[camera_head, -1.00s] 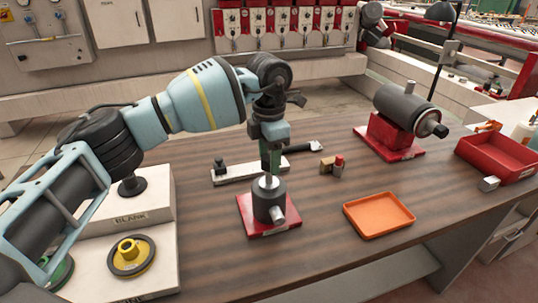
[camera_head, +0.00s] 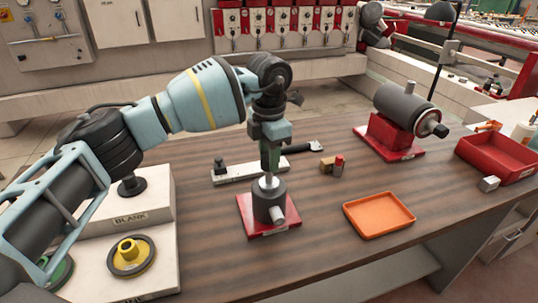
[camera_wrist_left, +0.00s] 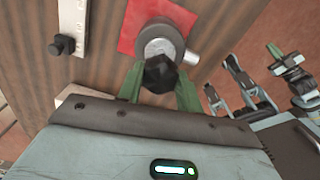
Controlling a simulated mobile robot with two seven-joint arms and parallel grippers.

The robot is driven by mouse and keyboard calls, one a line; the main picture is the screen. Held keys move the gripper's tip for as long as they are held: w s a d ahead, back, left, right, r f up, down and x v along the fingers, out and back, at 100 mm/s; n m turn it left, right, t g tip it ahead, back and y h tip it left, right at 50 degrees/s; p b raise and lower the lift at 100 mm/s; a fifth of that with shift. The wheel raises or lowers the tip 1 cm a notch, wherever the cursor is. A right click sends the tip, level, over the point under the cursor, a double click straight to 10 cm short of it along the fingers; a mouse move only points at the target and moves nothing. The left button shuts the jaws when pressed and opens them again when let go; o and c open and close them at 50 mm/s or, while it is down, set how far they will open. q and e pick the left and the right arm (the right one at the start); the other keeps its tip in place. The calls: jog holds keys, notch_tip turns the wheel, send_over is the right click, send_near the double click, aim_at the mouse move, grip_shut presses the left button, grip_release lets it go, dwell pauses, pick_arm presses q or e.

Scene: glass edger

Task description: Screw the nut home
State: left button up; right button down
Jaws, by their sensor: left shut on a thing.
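My left gripper (camera_head: 269,172) points straight down over a dark grey cylinder with a side stub (camera_head: 269,201), which stands on a red base plate (camera_head: 245,216). A bright metal shank or collar shows just under the fingertips. In the left wrist view, a dark hexagonal nut (camera_wrist_left: 160,73) sits between the green fingers, above the round grey top of the cylinder (camera_wrist_left: 165,43). The gripper is shut on it. How far down the nut sits is hidden. At the right of the left wrist view, some of my arm parts with green tips show, too small to read.
An orange tray (camera_head: 379,215) lies right of the red base. Behind are a light bar (camera_head: 235,176) with a dark knob and a small block with a red part (camera_head: 333,166). A motor-like unit (camera_head: 406,108) and red bin (camera_head: 497,157) stand right. Bare table lies between.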

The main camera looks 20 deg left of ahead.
pick_arm(q)
jog(key=shift+f+m+b, duration=0.2)
jog(key=shift+m+b, duration=0.1)
jog(key=shift+m, duration=0.7)
jog(key=m, duration=0.2)
jog(key=shift+m+b, duration=0.3)
jog(key=shift+b, duration=0.05)
jog(key=m+b, duration=0.1)
jog(key=m, duration=0.4)
jog(key=shift+m+b, duration=0.35)
jog(key=shift+m, duration=0.05)
jog(key=m+b, duration=0.1)
jog(key=m, duration=0.3)
jog(key=shift+m, duration=0.3)
jog(key=m+b, duration=0.1)
jog(key=m, duration=0.3)
jog(key=shift+b, duration=0.3)
jog(key=o, duration=1.2)
jog(key=shift+r+m, duration=0.15)
jog(key=shift+m, duration=0.15)
jog(key=shift+c, duration=0.2)
pick_arm(e)
jog(key=s+f+g, duration=0.1)
jog(key=s+f, duration=0.4)
jog(key=f, duration=0.2)
jog(key=shift+s+a+f+g, duration=0.15)
jog(key=shift+s+a+g, duration=0.05)
jog(key=shift+a+g, duration=0.25)
